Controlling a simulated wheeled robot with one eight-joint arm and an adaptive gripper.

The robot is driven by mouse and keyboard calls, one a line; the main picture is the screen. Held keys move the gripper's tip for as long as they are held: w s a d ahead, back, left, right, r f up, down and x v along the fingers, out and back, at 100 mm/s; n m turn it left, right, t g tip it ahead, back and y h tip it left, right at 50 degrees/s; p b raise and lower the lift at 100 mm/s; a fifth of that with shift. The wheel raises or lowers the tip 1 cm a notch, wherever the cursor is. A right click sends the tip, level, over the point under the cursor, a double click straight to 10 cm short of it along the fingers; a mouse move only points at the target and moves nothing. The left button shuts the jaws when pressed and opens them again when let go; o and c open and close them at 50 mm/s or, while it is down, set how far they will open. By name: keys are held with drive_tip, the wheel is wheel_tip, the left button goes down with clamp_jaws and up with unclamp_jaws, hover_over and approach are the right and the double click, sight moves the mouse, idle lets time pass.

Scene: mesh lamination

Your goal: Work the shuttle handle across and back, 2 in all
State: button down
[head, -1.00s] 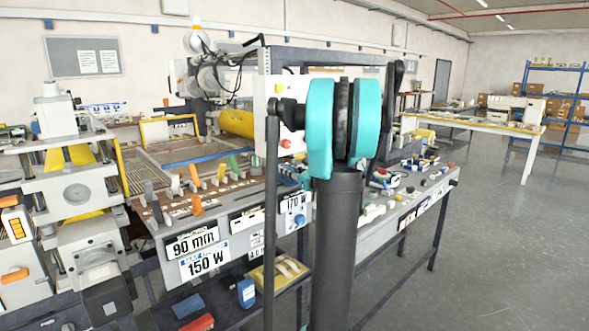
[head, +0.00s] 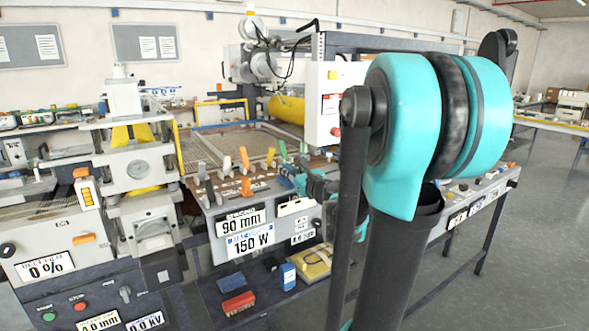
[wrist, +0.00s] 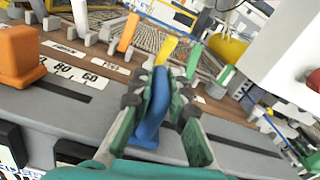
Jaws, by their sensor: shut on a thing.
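A blue upright handle (wrist: 154,112) stands on the front panel of the laminating machine in the wrist view. My gripper (wrist: 158,96) has its green fingers on both sides of this handle and is shut on it. No label is readable on the handle, so I cannot tell whether it is the one called shuttle. In the head view my gripper (head: 302,182) is small, at the right end of the handle row, partly hidden by my arm.
Orange (wrist: 128,32), yellow (wrist: 166,50) and green (wrist: 225,76) handles stand close by. A larger orange knob (wrist: 18,55) is on a slotted scale at left. A white control box (head: 323,102) rises right of the handles. A roller press (head: 135,170) stands at left.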

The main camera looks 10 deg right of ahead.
drive_tip(key=shift+s+a, duration=0.15)
drive_tip(key=shift+a, duration=0.1)
drive_tip(key=c, duration=1.5)
unclamp_jaws()
drive_tip(key=shift+s+d, duration=0.15)
drive_tip(key=shift+s, duration=0.05)
drive_tip(key=v, duration=1.1)
drive_tip(key=shift+s, duration=0.25)
